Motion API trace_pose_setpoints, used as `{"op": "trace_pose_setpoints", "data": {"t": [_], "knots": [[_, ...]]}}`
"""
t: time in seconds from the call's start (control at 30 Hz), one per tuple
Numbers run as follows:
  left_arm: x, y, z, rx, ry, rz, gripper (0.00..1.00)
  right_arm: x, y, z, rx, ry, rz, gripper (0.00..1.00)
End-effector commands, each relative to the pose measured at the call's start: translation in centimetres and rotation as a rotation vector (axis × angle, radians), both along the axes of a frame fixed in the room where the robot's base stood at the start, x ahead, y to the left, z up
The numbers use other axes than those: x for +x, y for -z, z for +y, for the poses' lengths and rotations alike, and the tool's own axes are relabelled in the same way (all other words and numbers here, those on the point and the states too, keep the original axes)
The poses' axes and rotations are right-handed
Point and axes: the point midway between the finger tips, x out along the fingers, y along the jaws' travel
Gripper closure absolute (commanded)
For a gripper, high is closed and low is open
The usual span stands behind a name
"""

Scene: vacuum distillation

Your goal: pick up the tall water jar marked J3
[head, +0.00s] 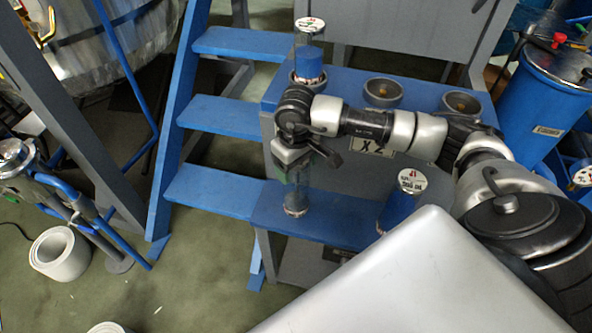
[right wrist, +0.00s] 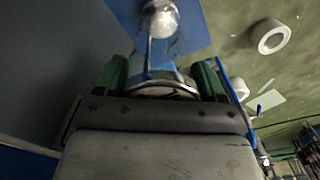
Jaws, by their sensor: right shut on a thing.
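My right gripper (head: 300,165) points down over the low blue shelf and is shut on a tall clear jar (head: 297,192). The arm and gripper cover the jar's top, so I cannot read its mark. Its metal-ringed base is over the shelf; I cannot tell if it touches. In the right wrist view the green fingers (right wrist: 162,80) are on either side of the jar's metal rim (right wrist: 165,87), and its clear body (right wrist: 150,50) extends away to a bright base. My left gripper is not in view.
A blue-filled jar (head: 308,66) stands in a holder on the upper blue bench. Two empty round holders (head: 383,93) (head: 460,104) are to its right. Another blue jar (head: 396,210) with a marked white lid stands on the low shelf (head: 340,218). Blue steps (head: 222,115) are at left.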

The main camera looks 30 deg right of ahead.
Motion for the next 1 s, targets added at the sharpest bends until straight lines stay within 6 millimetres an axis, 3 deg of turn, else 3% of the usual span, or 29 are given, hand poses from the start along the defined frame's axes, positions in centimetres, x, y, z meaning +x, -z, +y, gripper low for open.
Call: {"op": "trace_pose_setpoints", "data": {"t": [0.03,0.2,0.57,1.0], "knots": [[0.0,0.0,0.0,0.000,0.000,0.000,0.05,0.0,0.0,0.0,0.000,0.000,0.000,0.54],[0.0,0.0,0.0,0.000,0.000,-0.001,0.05,0.0,0.0,0.0,0.000,0.000,0.000,0.80],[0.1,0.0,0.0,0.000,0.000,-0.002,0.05,0.1,-0.5,0.0,0.000,0.001,-0.002,0.80],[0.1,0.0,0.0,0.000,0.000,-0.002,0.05,0.1,-3.8,0.0,0.000,0.001,-0.003,0.80]]}}
